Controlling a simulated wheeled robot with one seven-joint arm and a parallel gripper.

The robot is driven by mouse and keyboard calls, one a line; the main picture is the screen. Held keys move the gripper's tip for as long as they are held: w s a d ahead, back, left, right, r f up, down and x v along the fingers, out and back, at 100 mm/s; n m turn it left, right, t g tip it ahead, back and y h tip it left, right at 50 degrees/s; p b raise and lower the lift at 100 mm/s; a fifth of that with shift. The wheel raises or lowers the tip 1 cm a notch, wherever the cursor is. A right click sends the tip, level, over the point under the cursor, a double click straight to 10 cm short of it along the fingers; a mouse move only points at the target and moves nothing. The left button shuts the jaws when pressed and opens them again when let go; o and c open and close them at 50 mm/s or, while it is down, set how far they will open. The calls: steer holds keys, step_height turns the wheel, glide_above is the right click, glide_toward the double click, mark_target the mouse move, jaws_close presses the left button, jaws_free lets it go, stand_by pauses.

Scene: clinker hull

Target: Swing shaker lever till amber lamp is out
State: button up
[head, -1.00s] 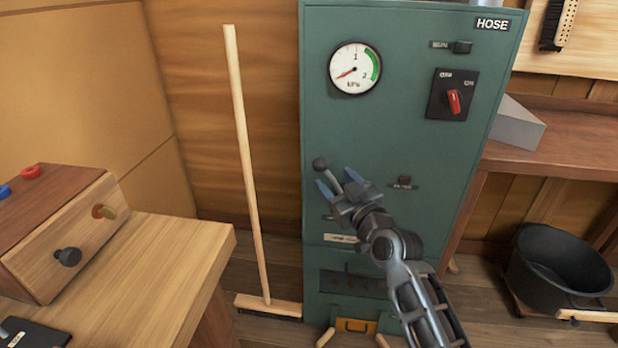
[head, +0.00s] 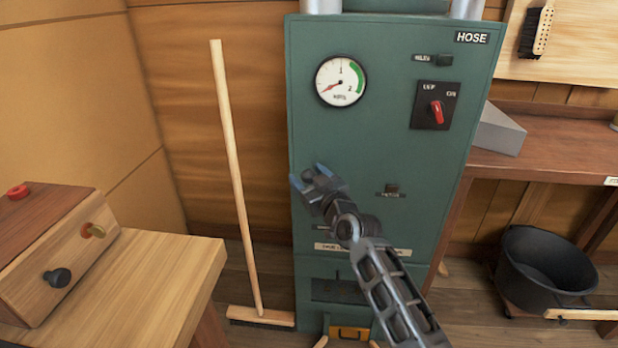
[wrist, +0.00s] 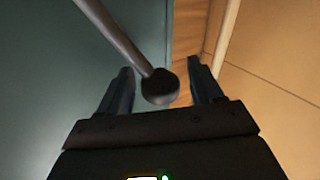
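The shaker lever is a grey rod (wrist: 118,38) with a dark round knob (wrist: 160,88) in the wrist view. My gripper (wrist: 160,72) is open, with one finger on each side of the knob and a gap showing at both sides. In the head view my gripper (head: 308,175) is at the left front of the green cabinet (head: 315,130), and I cannot make out the knob there. Two small dark fittings, one at upper right (head: 444,60) and one at mid-height (head: 391,188), have labels too small to read. I see no clear amber glow on the cabinet.
A round gauge (head: 341,81) has its red needle low. A red rotary switch (head: 437,112) is at its right. A broom (head: 235,170) leans left of the cabinet. A wooden box with knobs (head: 60,250) stands on the left bench. A black tub (head: 545,265) is at right.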

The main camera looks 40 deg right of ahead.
jaws_close()
stand_by(0.4)
steer(key=shift+s+d+f+b, duration=0.1)
steer(key=shift+s+b, duration=0.05)
steer(key=shift+b, duration=0.45)
steer(key=s+m+b, duration=0.1)
steer(key=b, duration=0.2)
steer(key=shift+d+t+h+b, duration=0.3)
steer(key=shift+d+b, duration=0.05)
steer(key=shift+d, duration=0.05)
steer(key=shift+s+d+m+t+h+b, duration=0.35)
steer(key=shift+s+d+m+h+b, duration=0.95)
steer(key=shift+m+b, duration=1.1)
steer(key=shift+s+d+m+t+h+b, duration=0.3)
steer(key=shift+s+d+m+h+b, duration=0.65)
steer(key=shift+s+m+b, duration=1.4)
steer(key=shift+s+d+m+t+h+b, duration=0.5)
steer(key=shift+d+m+h+b, duration=0.95)
steer(key=shift+b, duration=1.75)
steer(key=shift+s+a+m+y, duration=0.2)
steer(key=shift+a+m+y, duration=0.1)
steer(key=shift+y, duration=0.1)
steer(key=shift+f+g, duration=0.1)
steer(key=shift+g, duration=0.15)
